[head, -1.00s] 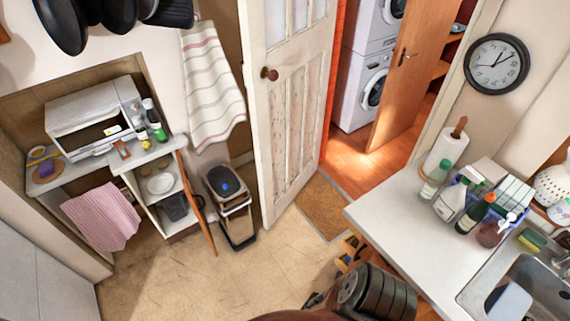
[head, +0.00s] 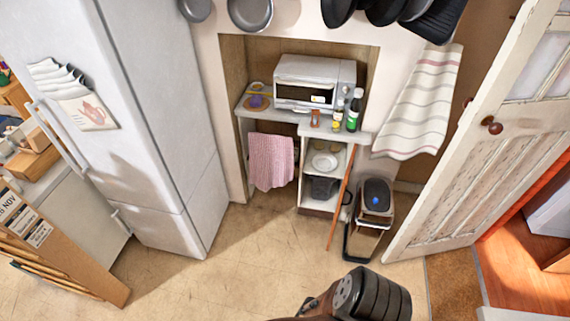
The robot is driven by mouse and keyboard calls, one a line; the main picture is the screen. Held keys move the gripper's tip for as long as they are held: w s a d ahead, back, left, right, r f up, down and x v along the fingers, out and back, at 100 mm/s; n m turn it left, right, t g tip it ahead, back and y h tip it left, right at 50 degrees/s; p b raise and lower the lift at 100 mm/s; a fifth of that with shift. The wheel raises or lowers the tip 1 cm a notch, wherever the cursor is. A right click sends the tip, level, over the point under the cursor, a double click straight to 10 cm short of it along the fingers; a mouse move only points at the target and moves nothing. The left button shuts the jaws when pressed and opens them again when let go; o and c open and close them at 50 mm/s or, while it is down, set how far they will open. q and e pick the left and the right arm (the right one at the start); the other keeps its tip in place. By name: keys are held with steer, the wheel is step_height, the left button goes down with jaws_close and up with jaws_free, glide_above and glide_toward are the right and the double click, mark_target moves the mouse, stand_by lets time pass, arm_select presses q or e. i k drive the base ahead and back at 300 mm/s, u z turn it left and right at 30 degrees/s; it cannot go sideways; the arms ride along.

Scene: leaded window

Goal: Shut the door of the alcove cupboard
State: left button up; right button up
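The alcove cupboard (head: 301,185) is a low white unit in the wall recess, with its front open. Its reddish-brown door (head: 339,208) stands open at the right side, jutting out over the floor and seen almost edge-on. Inside are white crockery (head: 324,161) on a shelf and a dark container (head: 323,187) lower down. A dark part of my own arm shows at the bottom of the head view, well short of the door. No fingertips of either gripper can be seen.
A pedal bin (head: 370,221) stands close to the right of the cupboard door. A toaster oven (head: 315,83) and bottles (head: 354,109) stand above. A tall fridge (head: 160,120) is left; a white panelled door (head: 490,155) stands open right. The floor (head: 215,276) before the cupboard is clear.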

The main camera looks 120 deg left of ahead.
mark_target(344, 184)
steer(key=u, duration=3.35)
steer(key=i, duration=0.15)
steer(key=u, duration=0.25)
